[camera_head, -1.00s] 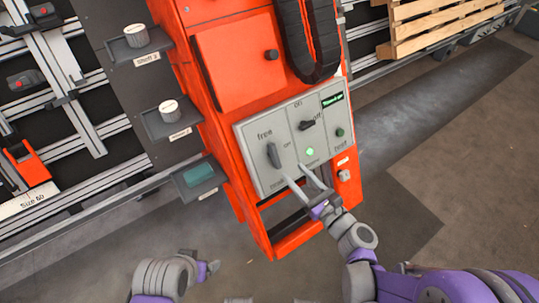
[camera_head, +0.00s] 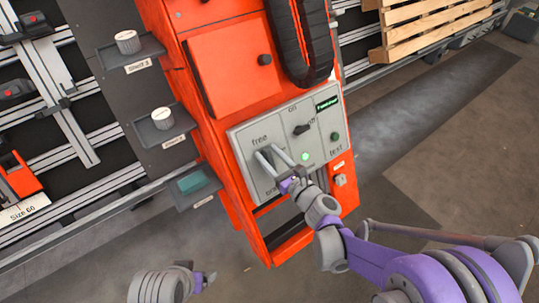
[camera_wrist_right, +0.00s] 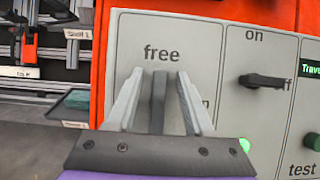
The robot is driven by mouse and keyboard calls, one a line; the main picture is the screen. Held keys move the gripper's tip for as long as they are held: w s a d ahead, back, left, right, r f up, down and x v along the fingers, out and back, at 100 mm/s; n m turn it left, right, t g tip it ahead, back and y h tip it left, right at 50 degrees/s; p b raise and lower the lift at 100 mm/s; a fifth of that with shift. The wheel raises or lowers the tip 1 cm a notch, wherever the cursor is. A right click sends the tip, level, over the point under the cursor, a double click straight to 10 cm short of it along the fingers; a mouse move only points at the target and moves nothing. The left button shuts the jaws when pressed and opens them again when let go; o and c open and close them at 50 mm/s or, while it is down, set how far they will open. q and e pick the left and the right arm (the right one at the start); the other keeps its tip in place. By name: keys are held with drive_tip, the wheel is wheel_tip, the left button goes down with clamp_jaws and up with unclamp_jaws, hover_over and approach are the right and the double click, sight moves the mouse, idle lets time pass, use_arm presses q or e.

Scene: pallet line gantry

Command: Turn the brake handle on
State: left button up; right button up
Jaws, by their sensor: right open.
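The brake handle (camera_wrist_right: 158,98) is a dark grey upright bar on the light grey control panel (camera_head: 240,133), below the word "free". My right gripper (camera_head: 268,150) is at it. In the right wrist view the two pale fingers of the right gripper (camera_wrist_right: 159,74) stand one on each side of the handle, open. A narrow gap shows at the upper part; lower contact is unclear. The fingers partly cover the lettering beside and below the handle. My left gripper (camera_head: 205,279) is low at the left, away from the panel, and its jaws are too small to read.
Right of the handle are a black on/off switch (camera_head: 301,129), a lit green lamp (camera_head: 305,156) and a green test button (camera_head: 334,136). A black cable chain (camera_head: 303,45) hangs above.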

sight(254, 167)
clamp_jaws()
